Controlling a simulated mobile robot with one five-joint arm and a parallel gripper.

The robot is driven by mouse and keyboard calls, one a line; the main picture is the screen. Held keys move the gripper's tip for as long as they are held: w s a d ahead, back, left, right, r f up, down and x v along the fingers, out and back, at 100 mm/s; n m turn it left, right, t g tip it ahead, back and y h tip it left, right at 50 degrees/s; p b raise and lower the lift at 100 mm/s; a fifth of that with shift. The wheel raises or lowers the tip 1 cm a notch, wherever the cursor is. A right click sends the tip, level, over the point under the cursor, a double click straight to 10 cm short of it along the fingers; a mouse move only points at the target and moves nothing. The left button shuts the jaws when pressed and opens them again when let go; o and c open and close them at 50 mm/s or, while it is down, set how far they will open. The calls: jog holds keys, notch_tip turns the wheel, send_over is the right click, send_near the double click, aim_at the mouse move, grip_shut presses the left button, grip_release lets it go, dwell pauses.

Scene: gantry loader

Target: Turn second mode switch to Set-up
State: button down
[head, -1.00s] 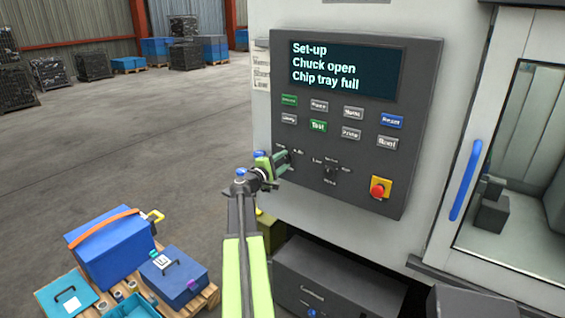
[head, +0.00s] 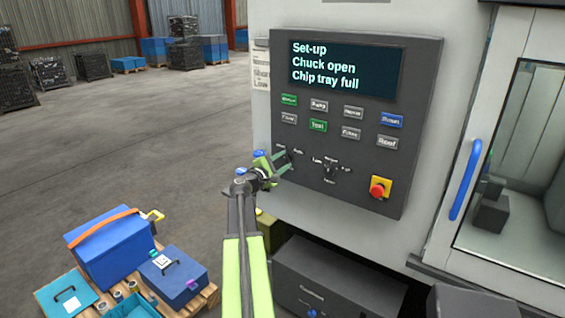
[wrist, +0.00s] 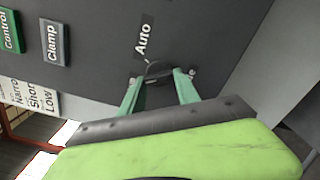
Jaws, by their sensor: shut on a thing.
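My gripper (head: 285,162) is at the lower left of the dark control panel (head: 410,140). In the wrist view, its green fingers (wrist: 157,77) are shut on a small dark mode switch (wrist: 157,69), one finger on each side. The label "Auto" (wrist: 143,38) stands beside this switch, and another label (wrist: 191,73) is mostly hidden by a finger. The switch's pointer direction is hard to make out. The panel display (head: 344,70) reads "Set-up", "Chuck open", "Chip tray full".
Another rotary switch (head: 330,169), with labels around it, sits to the right. A red stop button (head: 378,188) on yellow is farther right. Buttons lie above the switches. A pallet (head: 205,300) with blue boxes stands on the floor at lower left.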

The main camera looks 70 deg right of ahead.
jog(key=c, duration=0.9)
grip_release()
jog(key=shift+a, duration=0.15)
jog(key=v, duration=1.7)
jog(key=shift+w+a, duration=0.1)
